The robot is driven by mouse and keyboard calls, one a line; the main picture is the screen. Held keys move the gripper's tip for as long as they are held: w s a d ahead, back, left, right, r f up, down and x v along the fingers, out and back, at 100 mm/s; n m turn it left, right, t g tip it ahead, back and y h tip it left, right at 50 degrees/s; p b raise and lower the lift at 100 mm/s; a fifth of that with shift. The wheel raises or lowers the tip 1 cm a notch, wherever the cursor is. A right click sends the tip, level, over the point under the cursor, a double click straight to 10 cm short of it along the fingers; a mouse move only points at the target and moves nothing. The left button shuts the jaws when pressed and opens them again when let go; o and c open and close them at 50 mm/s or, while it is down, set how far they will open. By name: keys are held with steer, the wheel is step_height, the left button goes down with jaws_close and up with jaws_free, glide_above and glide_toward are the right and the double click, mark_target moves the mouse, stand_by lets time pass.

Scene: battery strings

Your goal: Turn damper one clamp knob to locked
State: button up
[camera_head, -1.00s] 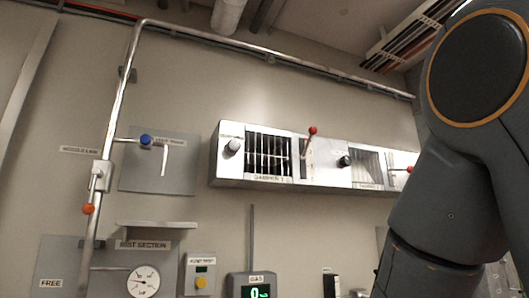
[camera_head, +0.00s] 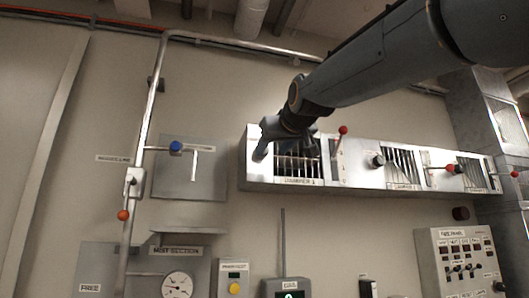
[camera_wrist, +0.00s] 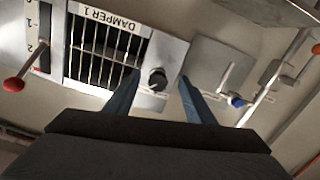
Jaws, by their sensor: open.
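The damper one panel (camera_head: 249,172) is a bright metal box on the wall with a barred grille (camera_head: 297,167) labelled DAMPER 1. Its black round clamp knob (camera_wrist: 157,79) shows in the wrist view beside the grille, with a small label near it too small to read. My gripper (camera_wrist: 160,73) is open, with one blue finger on each side of the knob in that view. I cannot tell whether the fingers touch it or how far off they are. In the head view my gripper (camera_head: 263,152) is in front of the panel's left end and hides the knob.
A red-balled lever (camera_head: 343,130) juts out just right of the damper one grille. Another black knob (camera_head: 377,161) and more grilles continue right. A blue-handled valve (camera_head: 176,147) and a vertical pipe (camera_head: 144,130) are left of the panel.

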steer(key=w+a+r+p, duration=0.2)
steer(key=w+p, duration=0.1)
steer(key=w, duration=0.3)
steer(key=shift+w+a+r+p, duration=0.2)
steer(key=shift+w+r+p, duration=0.1)
steer(key=shift+r+p, duration=0.05)
steer(key=c, duration=1)
